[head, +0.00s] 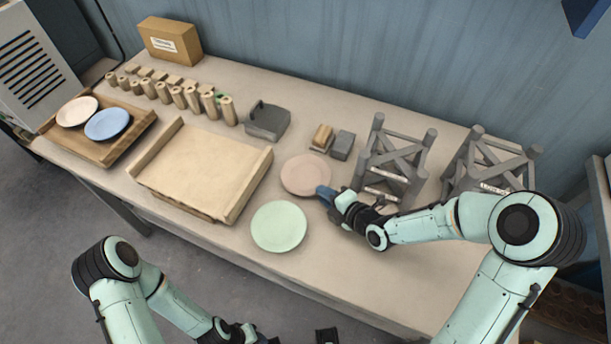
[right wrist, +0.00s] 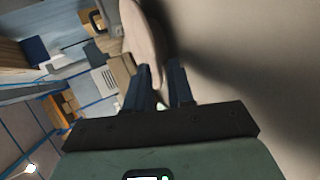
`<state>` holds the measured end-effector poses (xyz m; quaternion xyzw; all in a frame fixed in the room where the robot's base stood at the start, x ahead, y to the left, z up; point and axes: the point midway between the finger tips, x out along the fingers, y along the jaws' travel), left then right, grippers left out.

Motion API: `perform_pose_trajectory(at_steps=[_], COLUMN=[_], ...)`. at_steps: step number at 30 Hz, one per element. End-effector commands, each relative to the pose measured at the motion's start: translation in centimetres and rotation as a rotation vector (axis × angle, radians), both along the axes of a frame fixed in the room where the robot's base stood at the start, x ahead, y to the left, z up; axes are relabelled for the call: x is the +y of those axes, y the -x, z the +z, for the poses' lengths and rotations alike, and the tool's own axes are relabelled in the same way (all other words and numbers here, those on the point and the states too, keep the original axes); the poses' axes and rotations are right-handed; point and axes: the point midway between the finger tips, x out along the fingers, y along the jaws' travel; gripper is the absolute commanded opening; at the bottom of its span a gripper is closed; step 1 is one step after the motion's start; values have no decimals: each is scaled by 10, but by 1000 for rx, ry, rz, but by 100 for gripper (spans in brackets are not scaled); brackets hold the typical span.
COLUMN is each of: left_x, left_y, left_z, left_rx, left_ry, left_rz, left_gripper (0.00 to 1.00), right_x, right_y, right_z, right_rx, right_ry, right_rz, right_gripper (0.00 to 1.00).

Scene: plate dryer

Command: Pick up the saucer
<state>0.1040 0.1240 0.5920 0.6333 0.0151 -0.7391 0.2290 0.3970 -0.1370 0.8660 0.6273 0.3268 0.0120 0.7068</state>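A pink saucer (head: 305,174) lies flat on the table, just behind the green plate. My right gripper (head: 323,192) is at its right front edge, reaching in from the right. In the right wrist view the two blue fingers (right wrist: 162,84) are apart, with the rim of the pink saucer (right wrist: 145,35) at their tips and partly between them. I see a gap between the fingers, and no firm hold shows. My left gripper (head: 240,334) is low at the bottom edge of the head view, partly cut off, away from the saucer.
A green plate (head: 279,226) lies close in front. Grey racks (head: 395,160) stand to the right, near my right arm.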

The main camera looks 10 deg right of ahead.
Motion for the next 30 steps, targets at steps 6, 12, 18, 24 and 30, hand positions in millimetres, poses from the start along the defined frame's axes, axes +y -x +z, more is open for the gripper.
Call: perform_pose_trajectory(at_steps=[6, 12, 18, 24, 30], left_x=[0, 0, 0, 0, 0], left_y=[-2, -2, -2, -2, -2], left_z=[3, 3, 3, 3, 4], left_rx=[-2, -2, -2, -2, -2], left_ry=[0, 0, 0, 0, 0], left_rz=[0, 0, 0, 0, 0], left_gripper=[43, 43, 43, 43, 43], right_x=[9, 9, 9, 9, 8], right_y=[-16, -17, -17, -17, -18], right_z=[-8, -9, -9, -8, 0], right_rx=[-1, -1, -2, -4, -6], right_ry=[-1, 1, 1, 1, 2], right_rz=[1, 0, 0, 0, 0], right_gripper=[22, 22, 0, 0, 0])
